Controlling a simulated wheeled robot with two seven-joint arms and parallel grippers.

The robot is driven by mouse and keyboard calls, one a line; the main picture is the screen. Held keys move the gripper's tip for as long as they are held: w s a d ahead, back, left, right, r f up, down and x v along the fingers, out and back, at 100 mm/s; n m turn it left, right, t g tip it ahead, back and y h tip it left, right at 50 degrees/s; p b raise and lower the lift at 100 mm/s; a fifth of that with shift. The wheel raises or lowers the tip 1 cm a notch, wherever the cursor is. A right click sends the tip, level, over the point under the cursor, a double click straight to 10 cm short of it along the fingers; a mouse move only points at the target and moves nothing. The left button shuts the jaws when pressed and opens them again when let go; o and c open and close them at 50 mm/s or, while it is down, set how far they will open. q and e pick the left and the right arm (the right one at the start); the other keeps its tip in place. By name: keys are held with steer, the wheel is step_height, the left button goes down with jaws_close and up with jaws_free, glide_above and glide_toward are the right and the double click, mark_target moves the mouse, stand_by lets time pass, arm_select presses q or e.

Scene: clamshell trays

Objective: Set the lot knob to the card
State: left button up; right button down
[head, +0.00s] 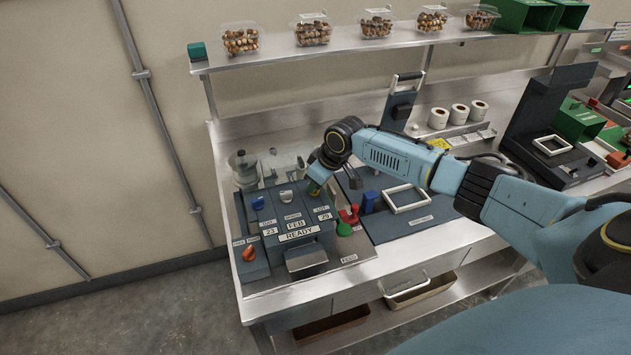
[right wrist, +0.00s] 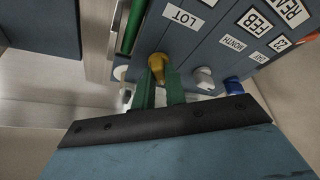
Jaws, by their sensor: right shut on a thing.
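The date-coder box (head: 270,228) stands at the left of the bench. Its plates read 23, FEB and READY, with a small LOT plate (head: 324,216) that looks like 79. The yellow lot knob (right wrist: 157,68) sits beside the LOT label in the right wrist view. My right gripper (head: 316,185) reaches down to the box's top right, and its green fingers (right wrist: 160,88) are shut on the lot knob. The gripper mostly hides the knob in the head view. I cannot tell which paper is the task's card. My left gripper is not in view.
Beside the lot knob are a grey month knob (head: 286,196) and a blue day knob (head: 258,202). A red lever (head: 350,214) and green button (head: 344,229) are close on the right. An orange switch (head: 249,253) is at left. Several nut-filled clamshells line the shelf (head: 390,42).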

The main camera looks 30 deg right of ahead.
steer(key=n+b, duration=0.1)
steer(key=n, duration=0.1)
steer(key=n+y+b, duration=0.1)
steer(key=shift+w+d+f+n+g, duration=0.1)
steer(key=shift+w+f+n+g, duration=0.05)
steer(key=shift+n+g, duration=0.25)
steer(key=shift+n+g+y+b, duration=0.4)
steer(key=shift+n+b, duration=0.45)
steer(key=shift+n, duration=0.3)
steer(key=shift+n+g+y+b, duration=0.35)
steer(key=shift+n+b, duration=0.5)
steer(key=shift+n, duration=0.3)
steer(key=c, duration=1.4)
jaws_free()
steer(key=shift+c, duration=0.2)
steer(key=v, duration=1.3)
steer(key=shift+r+b, duration=0.4)
